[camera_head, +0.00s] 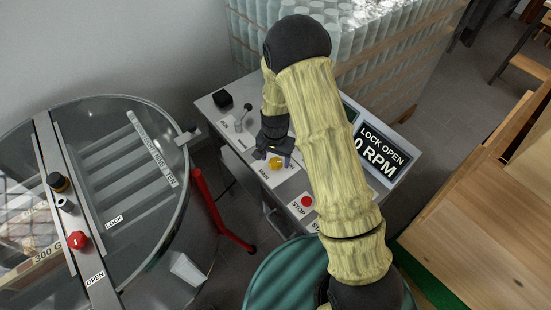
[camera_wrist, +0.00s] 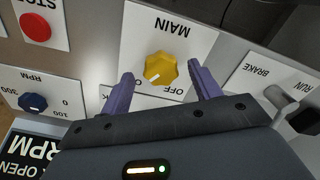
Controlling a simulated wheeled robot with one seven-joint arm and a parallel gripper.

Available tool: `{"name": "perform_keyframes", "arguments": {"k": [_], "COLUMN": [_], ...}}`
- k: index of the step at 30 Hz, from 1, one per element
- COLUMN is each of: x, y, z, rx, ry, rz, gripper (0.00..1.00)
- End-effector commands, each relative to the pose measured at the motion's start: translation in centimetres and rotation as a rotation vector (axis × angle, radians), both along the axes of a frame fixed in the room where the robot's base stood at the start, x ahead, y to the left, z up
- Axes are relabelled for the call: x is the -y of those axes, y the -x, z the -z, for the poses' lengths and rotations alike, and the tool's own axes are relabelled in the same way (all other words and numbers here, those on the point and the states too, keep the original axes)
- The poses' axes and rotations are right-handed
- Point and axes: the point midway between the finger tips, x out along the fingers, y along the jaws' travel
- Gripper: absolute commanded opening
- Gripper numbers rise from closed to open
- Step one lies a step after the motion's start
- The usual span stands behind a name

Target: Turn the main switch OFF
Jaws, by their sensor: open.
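The main switch is a yellow lobed knob (camera_wrist: 161,67) on a white plate marked MAIN (camera_wrist: 172,30), upside down in the wrist view. OFF shows at the knob's lower right. A pale mark on the knob seems to point lower left, away from OFF. In the head view the knob (camera_head: 275,163) sits on the sloped console. My gripper (camera_wrist: 162,88) is open, its purple fingers at the knob's left and right with gaps. I cannot tell how far the fingertips are above the panel. My gripper also shows in the head view (camera_head: 274,152), partly hidden by my arm.
The console (camera_head: 215,105) has a brake/run lever (camera_wrist: 280,98) right of my gripper in the wrist view. A red STOP button (camera_wrist: 34,27) and blue RPM knob (camera_wrist: 33,102) lie left. A display (camera_head: 378,155) reads LOCK OPEN, 0 RPM. A round lidded tank (camera_head: 185,215) stands left.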

Motion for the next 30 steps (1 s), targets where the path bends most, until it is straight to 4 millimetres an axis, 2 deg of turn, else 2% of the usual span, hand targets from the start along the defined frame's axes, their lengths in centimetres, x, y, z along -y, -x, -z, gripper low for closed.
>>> {"name": "perform_keyframes", "arguments": {"k": [6, 14, 21, 30], "x": [0.0, 0.0, 0.0, 0.0], "y": [0.0, 0.0, 0.0, 0.0], "z": [1.6, 1.7, 1.6, 1.6], "rx": [0.0, 0.001, 0.001, 0.001], "ry": [-0.001, 0.0, 0.0, 0.0], "rz": [0.0, 0.0, 0.001, -0.015], "gripper": [0.63, 0.63, 0.18, 0.18]}}
